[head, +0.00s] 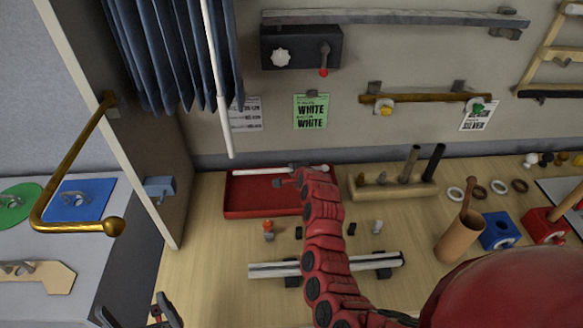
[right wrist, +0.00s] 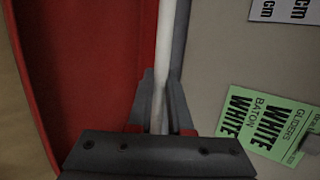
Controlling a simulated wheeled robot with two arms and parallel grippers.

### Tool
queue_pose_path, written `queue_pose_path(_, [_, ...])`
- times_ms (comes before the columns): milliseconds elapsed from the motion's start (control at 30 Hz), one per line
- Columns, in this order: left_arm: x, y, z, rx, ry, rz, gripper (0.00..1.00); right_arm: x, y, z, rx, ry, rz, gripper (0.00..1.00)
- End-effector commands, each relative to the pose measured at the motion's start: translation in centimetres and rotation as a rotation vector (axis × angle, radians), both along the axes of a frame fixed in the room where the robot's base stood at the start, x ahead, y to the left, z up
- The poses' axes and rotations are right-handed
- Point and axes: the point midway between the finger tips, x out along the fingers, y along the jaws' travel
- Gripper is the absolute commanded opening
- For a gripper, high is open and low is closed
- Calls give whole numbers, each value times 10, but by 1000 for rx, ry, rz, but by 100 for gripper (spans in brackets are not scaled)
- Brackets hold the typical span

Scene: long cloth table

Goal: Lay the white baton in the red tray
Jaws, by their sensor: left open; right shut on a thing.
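The white baton (head: 262,171) lies level along the back side of the red tray (head: 235,206), near its back wall; I cannot tell whether it touches the tray. My right gripper (head: 298,178) is shut on the baton toward its right end. In the right wrist view the baton (right wrist: 165,45) runs up from between the fingers of the right gripper (right wrist: 160,100), and the red tray (right wrist: 70,60) is on the left. My left gripper (head: 150,315) is open and empty at the bottom left, far from the tray.
A white rod (head: 216,80) hangs by the blue curtain (head: 170,50), its lower end above the tray. A wooden holder (head: 395,190) with dark pegs stands right of the tray. Small pieces and a metal rail (head: 270,269) lie in front. A brass bar (head: 70,170) juts out at left.

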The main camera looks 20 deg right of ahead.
Motion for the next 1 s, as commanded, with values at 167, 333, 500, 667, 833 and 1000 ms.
queue_pose_path(167, [0, 0, -2, 0, 0, 0, 100, 0, 1, -1, 1, 1, 1, 0])
queue_pose_path(333, [0, 0, -10, 0, 0, 0, 100, -1, 1, -6, 4, 3, 2, 0])
queue_pose_path(500, [0, 0, -21, 0, 0, 0, 100, -1, 1, -20, 4, 2, 2, 0])
queue_pose_path(667, [0, 0, -33, 0, 0, 0, 100, -1, 1, -36, 4, 1, 2, 0])
queue_pose_path(833, [0, 0, -45, 0, -1, 0, 100, -1, 1, -53, 4, 1, 2, 0])
queue_pose_path(1000, [0, 0, -58, 0, 0, 0, 100, -1, 1, -69, 4, 1, 2, 0])
